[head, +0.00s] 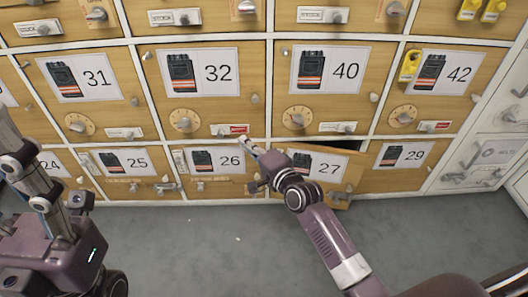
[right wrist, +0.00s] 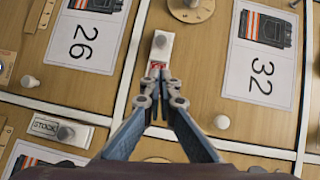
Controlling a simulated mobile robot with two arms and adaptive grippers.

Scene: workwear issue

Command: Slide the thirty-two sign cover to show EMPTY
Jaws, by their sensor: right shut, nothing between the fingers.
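Contact cannot be told.
The number 27 door (head: 318,168) stands ajar, tilted outward, beside my right forearm. The dial (head: 184,119) and round knob (right wrist: 221,122) of locker 32 stick out near the sign. Lockers 31, 40 and 26 surround it.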

